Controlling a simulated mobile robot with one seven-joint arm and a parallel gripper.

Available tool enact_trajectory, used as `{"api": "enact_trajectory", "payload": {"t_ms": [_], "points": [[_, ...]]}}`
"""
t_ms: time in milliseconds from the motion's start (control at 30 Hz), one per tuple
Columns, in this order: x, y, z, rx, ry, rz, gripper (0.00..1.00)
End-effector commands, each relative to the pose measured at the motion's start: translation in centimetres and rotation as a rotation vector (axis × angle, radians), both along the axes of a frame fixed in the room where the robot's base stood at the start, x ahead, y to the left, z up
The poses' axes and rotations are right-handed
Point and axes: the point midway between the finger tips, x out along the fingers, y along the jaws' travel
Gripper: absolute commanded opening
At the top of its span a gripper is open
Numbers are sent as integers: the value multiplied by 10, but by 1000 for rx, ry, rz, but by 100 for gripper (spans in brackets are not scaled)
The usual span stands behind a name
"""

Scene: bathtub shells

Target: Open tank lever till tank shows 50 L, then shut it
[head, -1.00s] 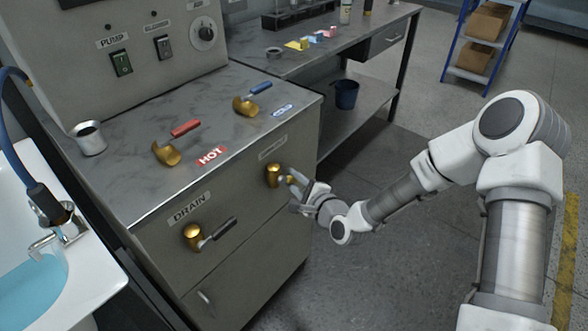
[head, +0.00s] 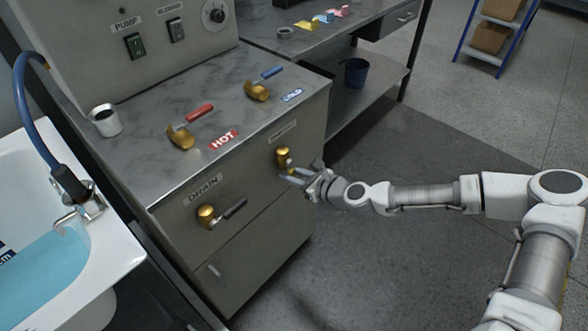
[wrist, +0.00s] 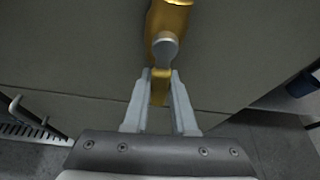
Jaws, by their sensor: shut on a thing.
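A brass valve with a lever (head: 284,158) sits on the upper right of the grey cabinet front, under a small label too blurred to read. My gripper (head: 291,177) is at this lever, just in front of the cabinet. In the wrist view, the valve's brass body (wrist: 168,22) is straight ahead, and the fingers (wrist: 160,88) are closed on its lever, hiding part of it. A white tank (head: 125,245) at the left holds blue water (head: 45,268). A partial "cm" marking shows at its left edge; no litre reading is visible.
The DRAIN valve (head: 207,216) with a dark lever is lower left on the cabinet. HOT (head: 182,138) and COLD (head: 258,91) valves and a metal cup (head: 105,120) are on top. Floor at right is clear around my arm.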

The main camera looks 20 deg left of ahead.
Motion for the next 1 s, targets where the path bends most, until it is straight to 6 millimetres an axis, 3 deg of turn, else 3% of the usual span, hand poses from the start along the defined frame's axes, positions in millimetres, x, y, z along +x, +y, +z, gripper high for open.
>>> {"api": "enact_trajectory", "payload": {"t_ms": [300, 800, 833, 1000], "points": [[-4, 2, 0, 40, 97, -2, 0], [-6, 2, -1, 45, 113, -1, 0], [-6, 2, -1, 45, 114, 0, 28], [-6, 2, -1, 44, 113, 0, 55]]}}
